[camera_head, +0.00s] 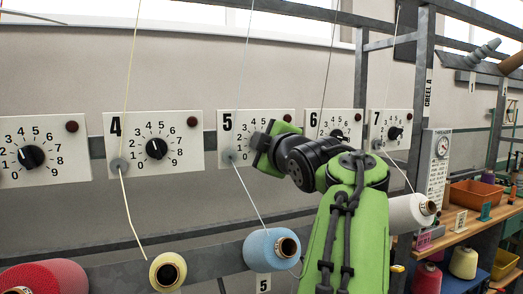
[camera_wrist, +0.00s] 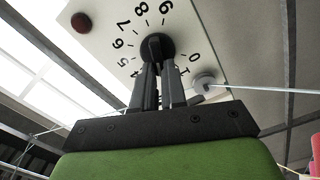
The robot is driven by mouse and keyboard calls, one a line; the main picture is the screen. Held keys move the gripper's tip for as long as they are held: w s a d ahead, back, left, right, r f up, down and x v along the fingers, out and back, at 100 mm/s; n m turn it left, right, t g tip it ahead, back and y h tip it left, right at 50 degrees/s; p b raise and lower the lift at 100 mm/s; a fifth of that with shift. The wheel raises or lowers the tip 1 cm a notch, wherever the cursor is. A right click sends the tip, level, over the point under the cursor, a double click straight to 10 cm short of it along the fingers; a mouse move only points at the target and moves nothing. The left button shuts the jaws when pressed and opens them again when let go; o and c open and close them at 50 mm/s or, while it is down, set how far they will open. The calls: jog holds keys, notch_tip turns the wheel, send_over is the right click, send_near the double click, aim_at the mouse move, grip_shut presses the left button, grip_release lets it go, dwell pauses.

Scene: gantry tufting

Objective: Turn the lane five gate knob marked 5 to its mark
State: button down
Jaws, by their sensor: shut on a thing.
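The white gate panel marked 5 (camera_head: 226,142) is on the rail between panels 4 and 6. Its dial is partly covered by my gripper (camera_head: 262,146) in the head view, and the knob is hidden there. In the wrist view the black round knob (camera_wrist: 152,38) shows on the panel (camera_wrist: 103,22), with numbers around it. My gripper (camera_wrist: 158,68) is shut on the knob, one finger on each side of its raised grip. The knob's exact pointer reading is hidden by the fingers.
Panel 4 (camera_head: 115,160) is to the left; panels 6 (camera_head: 315,121) and 7 (camera_head: 379,117) are to the right. A blue yarn cone (camera_head: 264,249) sits below, its thread rising through panel 5's grey guide (camera_head: 229,156).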

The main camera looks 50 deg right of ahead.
jog(key=shift+f+n+b, duration=0.15)
jog(key=shift+n+b, duration=0.15)
jog(key=shift+n, duration=0.3)
jog(key=c, duration=1.2)
grip_release()
jog(key=shift+a, duration=0.1)
jog(key=v, duration=1.5)
jog(key=shift+s+a+b, duration=0.15)
jog(key=shift+s+b, duration=0.15)
